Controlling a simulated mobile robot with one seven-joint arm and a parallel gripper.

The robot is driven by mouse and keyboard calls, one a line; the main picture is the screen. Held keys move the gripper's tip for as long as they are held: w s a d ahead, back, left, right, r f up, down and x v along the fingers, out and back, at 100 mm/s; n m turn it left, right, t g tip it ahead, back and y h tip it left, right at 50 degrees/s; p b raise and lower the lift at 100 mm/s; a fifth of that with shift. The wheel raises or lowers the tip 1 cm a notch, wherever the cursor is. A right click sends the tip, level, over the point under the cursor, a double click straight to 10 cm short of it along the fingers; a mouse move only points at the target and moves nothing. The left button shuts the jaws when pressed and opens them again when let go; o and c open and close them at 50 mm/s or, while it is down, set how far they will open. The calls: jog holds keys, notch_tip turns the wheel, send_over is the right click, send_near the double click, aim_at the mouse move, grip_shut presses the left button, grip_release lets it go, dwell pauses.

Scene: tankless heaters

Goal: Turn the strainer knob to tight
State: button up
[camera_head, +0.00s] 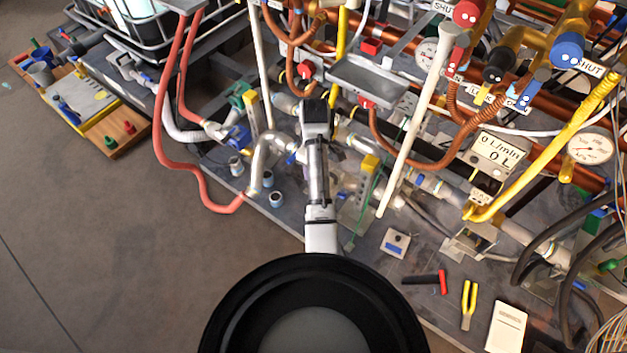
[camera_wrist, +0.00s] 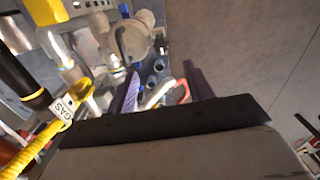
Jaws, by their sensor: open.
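My gripper (camera_wrist: 161,88) is open in the wrist view, its two dark purple fingers apart with no object clearly held between them. A large beige-grey rounded pipe fitting (camera_wrist: 128,40) with a smaller round end lies beyond the left fingertip. It may be the strainer, but I cannot tell for sure, and I cannot pick out its knob or its setting. In the head view my arm reaches up over the pipework, and its links hide the fittings behind. The fingertips are not clear there.
Small blue-rimmed cups (camera_head: 276,199) stand left of my arm. A red hose (camera_head: 160,130) loops at the left. A white pipe (camera_head: 418,120), yellow pipe (camera_head: 545,150) and gauge (camera_head: 590,147) crowd the right. A screwdriver-like black-and-red tool (camera_head: 428,282) lies in front.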

notch_tip(320, 180, down, 14)
jog(key=shift+s+r, duration=0.1)
jog(key=shift+r, duration=0.1)
dwell(0.4)
jog(key=c, duration=1)
